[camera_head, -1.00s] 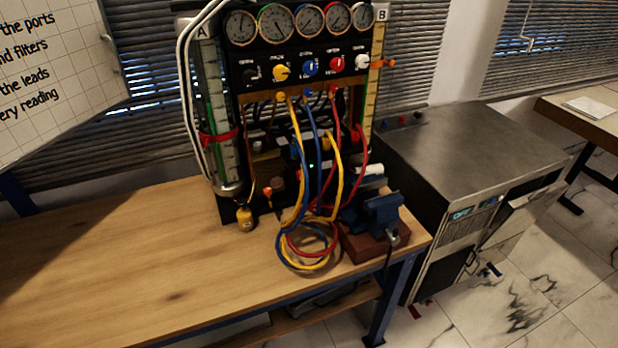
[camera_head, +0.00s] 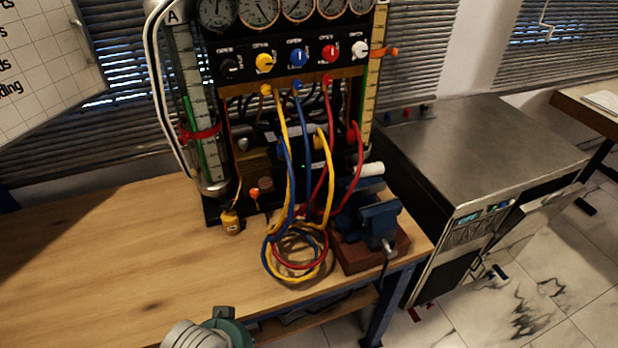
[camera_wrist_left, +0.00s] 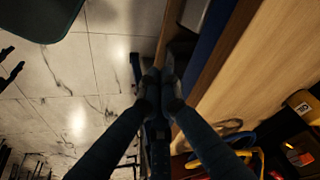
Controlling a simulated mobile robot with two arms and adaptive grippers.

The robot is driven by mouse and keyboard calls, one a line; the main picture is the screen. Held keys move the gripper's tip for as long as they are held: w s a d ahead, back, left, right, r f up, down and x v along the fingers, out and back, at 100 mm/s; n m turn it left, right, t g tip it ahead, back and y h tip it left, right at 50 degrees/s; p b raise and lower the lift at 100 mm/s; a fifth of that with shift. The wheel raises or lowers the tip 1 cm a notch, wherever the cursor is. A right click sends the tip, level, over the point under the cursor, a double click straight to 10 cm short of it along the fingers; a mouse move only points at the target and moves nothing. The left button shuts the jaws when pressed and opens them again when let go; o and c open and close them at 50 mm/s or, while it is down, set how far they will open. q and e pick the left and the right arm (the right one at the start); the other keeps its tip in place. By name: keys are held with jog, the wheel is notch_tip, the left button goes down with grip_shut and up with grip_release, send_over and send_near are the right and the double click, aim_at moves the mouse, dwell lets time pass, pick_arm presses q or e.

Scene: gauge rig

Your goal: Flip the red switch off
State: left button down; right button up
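The gauge rig stands at the back of the wooden bench. Its panel (camera_head: 290,62) carries a row of knobs, one of them a red knob (camera_head: 329,54) between the blue and white ones. A small red control (camera_head: 424,107) also shows at the back of the metal cabinet; which of the two is the red switch I cannot tell. My left gripper (camera_wrist_left: 161,84) shows in the left wrist view with its fingertips together and nothing visible between them, over the floor beside the bench edge. It is apart from the rig. My right gripper is in neither view.
Yellow, blue and red leads (camera_head: 297,250) hang and coil in front of the rig. A blue vise (camera_head: 376,225) on a reddish-brown block stands at the bench's right corner. The metal cabinet (camera_head: 480,140) is right of the bench. The bench's left part (camera_head: 90,270) is clear.

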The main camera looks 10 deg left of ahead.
pick_arm(q)
jog(key=w+r+m+t, duration=0.1)
jog(key=w+r+m, duration=0.1)
jog(key=w+r, duration=0.1)
jog(key=w+r+m+t+h, duration=0.1)
jog(key=w+r+m+t, duration=0.1)
jog(key=w, duration=0.4)
jog(key=w+r+m+t, duration=0.1)
jog(key=w+r+m, duration=0.1)
jog(key=w+r, duration=0.3)
jog(key=shift+w+d+t+h, duration=0.15)
jog(key=shift+w+t+h, duration=0.1)
jog(key=shift+t+h, duration=0.05)
jog(key=w+r+m+t+h, duration=0.2)
jog(key=w+r+m, duration=0.5)
jog(key=w+r, duration=0.4)
jog(key=shift+a+r+t, duration=0.4)
jog(key=shift+r+t, duration=0.1)
jog(key=shift+t, duration=0.4)
jog(key=shift+w, duration=0.2)
jog(key=p, duration=0.3)
send_near(291, 175)
jog(key=shift+w+d+f, duration=1.5)
jog(key=shift+w+d, duration=0.2)
jog(key=shift+w, duration=0.75)
